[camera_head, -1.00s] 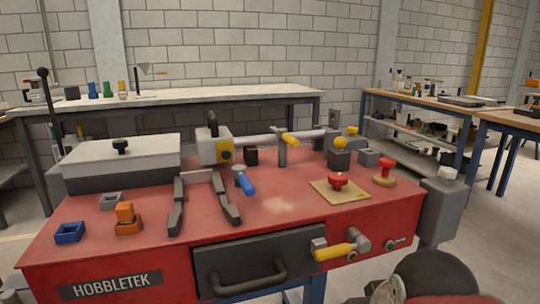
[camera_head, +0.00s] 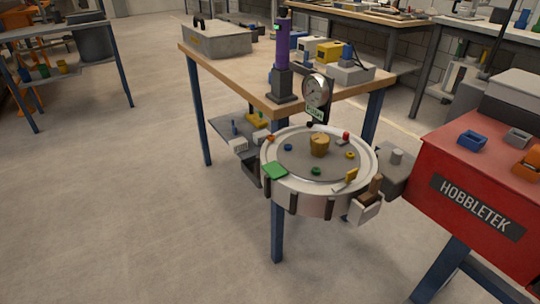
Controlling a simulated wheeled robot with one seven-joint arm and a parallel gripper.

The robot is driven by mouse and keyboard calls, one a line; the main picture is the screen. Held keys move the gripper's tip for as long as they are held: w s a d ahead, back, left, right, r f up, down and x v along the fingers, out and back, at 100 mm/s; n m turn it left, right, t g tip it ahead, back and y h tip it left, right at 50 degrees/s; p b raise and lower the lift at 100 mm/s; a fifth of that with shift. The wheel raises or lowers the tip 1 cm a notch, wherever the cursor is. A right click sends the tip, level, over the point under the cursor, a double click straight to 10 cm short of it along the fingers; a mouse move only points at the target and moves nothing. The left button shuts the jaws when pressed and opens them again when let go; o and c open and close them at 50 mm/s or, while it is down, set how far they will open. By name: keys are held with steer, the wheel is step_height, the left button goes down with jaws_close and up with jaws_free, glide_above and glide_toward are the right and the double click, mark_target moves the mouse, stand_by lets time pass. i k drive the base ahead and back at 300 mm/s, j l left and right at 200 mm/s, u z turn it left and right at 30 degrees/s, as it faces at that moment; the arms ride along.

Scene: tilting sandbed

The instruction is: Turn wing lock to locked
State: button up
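A round, pale-rimmed sandbed (camera_head: 300,187) with a grey bed stands at the centre, in front of a wooden-topped table. A tan lump (camera_head: 319,145) and several small coloured pieces lie on its bed. A small yellow lever-like piece (camera_head: 350,175) sits at its front right rim; I cannot tell whether it is the wing lock or how it is set. A round dial (camera_head: 317,91) with a green label stands at the back of the bed. My gripper is not in view now.
The wooden table (camera_head: 230,69) holds a purple column (camera_head: 282,45) and a grey case (camera_head: 217,40). A white holder (camera_head: 366,212) hangs at the bed's front right. The red HOBBLETEK bench (camera_head: 450,165) stands right.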

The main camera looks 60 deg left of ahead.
mark_target(352, 174)
steer(key=u, duration=2.2)
